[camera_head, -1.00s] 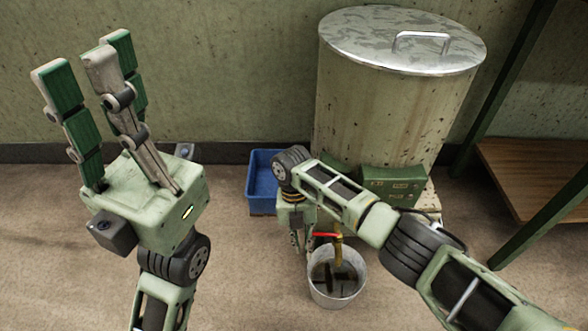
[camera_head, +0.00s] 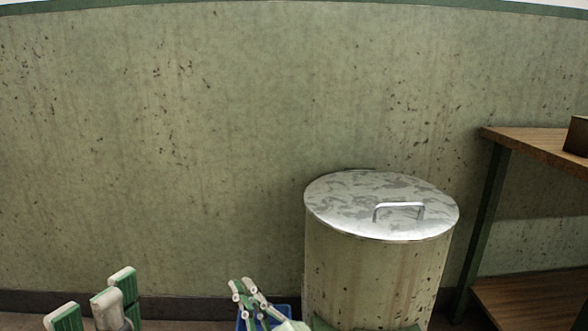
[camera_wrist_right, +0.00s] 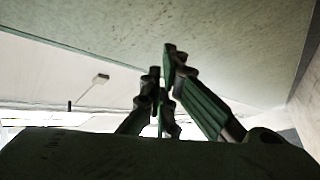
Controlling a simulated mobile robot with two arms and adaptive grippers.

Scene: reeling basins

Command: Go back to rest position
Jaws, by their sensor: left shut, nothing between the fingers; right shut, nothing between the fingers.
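My right gripper (camera_head: 243,285) is at the bottom centre, fingers up, in front of the blue bin and left of the big drum. It is shut and empty. In the right wrist view its fingers (camera_wrist_right: 168,75) point up toward the wall and ceiling, with nothing held.
A large stained drum (camera_head: 375,270) with a metal lid (camera_head: 345,200) and handle stands right of centre. A blue bin (camera_head: 284,311) is partly hidden behind my right gripper. A wooden shelf unit (camera_head: 535,143) is at the right. The wall (camera_head: 200,120) behind is bare.

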